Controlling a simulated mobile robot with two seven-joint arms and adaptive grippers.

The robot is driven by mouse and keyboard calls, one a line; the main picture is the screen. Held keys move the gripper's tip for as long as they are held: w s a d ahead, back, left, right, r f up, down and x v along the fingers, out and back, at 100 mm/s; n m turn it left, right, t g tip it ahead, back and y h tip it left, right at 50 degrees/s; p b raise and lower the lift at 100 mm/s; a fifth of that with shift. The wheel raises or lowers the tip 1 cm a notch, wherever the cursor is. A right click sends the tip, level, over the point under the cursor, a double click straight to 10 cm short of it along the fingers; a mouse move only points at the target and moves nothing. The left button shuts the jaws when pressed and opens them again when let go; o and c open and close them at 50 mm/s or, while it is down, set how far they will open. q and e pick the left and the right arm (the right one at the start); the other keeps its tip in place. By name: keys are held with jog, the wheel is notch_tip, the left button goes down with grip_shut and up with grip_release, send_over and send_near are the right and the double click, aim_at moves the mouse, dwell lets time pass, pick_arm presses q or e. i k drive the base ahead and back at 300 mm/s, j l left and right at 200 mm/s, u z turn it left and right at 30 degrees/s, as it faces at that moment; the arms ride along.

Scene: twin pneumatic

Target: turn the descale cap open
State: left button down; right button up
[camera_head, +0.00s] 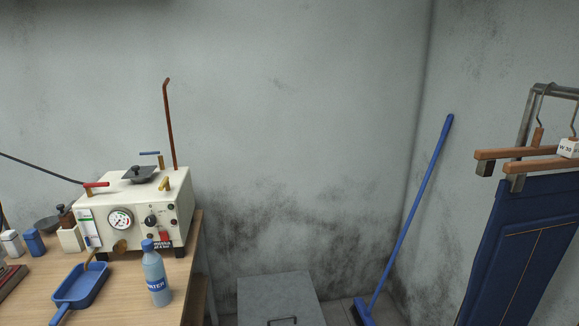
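A cream steam machine (183,212) stands on the wooden table at the left. Its front has a round gauge (120,219), a black knob (151,221), a red switch (164,237) and a round brown-brass fitting (121,247) low down. On top are a dark grey lid (139,175) with a small knob, a red-handled valve (96,184) and a blue-handled valve (150,153). No readable label tells me which part is the descale cap; the round brass fitting looks cap-like. Neither of my grippers is in view.
A water bottle (156,275) and a blue dustpan (80,287) stand close in front of the machine on the table (120,300). A grey lidded box (279,295), a blue broom (414,215) and hanging blue trousers (520,255) are to the right.

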aim_at(121, 246)
jog(key=u, duration=1.3)
